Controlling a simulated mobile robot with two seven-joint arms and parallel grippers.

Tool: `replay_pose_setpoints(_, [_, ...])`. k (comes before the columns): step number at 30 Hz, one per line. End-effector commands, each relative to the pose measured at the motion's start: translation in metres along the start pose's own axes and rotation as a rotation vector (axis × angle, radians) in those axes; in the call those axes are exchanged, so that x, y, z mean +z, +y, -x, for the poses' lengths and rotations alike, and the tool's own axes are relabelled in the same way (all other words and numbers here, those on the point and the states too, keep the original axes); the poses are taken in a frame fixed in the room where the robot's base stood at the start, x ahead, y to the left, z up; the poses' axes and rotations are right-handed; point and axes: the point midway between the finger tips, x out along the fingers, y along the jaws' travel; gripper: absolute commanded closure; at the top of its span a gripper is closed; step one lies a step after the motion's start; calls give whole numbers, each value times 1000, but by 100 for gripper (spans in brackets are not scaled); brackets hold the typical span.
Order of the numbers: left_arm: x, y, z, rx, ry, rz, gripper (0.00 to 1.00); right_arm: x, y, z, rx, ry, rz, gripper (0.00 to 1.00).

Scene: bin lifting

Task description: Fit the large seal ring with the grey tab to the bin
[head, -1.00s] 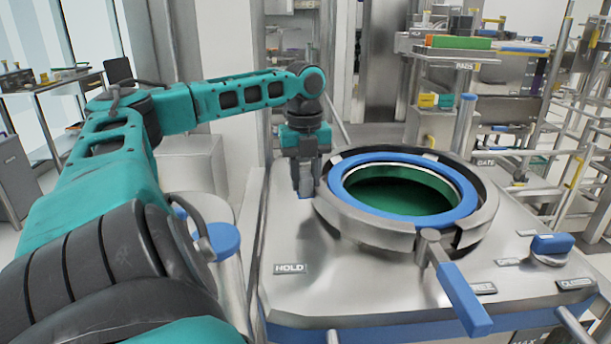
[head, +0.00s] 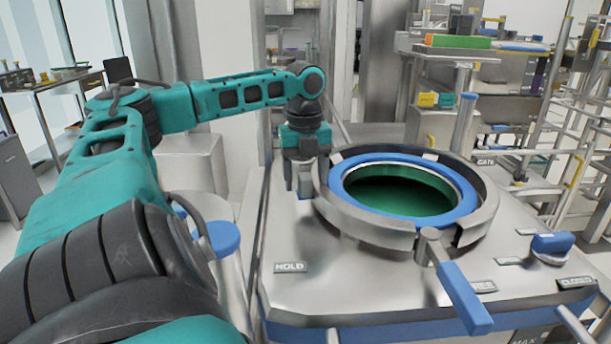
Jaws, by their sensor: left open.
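A blue ring (head: 463,197) lies level in the round opening of a steel machine top, around a dark green interior. A thick steel collar (head: 365,230) surrounds it, with a gap at the front right. I cannot tell whether this blue ring is the large seal ring or part of the bin; no grey tab shows clearly. My left gripper (head: 304,190) points down just left of the collar. It is open, and no ring shows in it; its fingertips are small and partly hard to make out. My right gripper is out of view.
A blue-handled lever (head: 462,297) sticks out at the collar's front. A blue knob (head: 552,245) stands at the right of the machine top. The plate near the HOLD label (head: 290,267) is clear. Shelves and rails fill the back right.

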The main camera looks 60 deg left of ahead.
Motion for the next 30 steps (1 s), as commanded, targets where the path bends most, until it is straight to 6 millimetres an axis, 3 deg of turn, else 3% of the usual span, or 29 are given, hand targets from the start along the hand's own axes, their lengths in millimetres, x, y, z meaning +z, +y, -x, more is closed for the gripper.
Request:
replay_pose_setpoints(7, [0, 0, 8, -1, 1, 0, 36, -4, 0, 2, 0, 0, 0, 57])
replay_pose_setpoints(15, [0, -1, 59, -6, 2, -1, 36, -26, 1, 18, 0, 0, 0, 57])
replay_pose_setpoints(30, [0, 0, 75, -1, 1, 0, 36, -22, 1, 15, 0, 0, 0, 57])
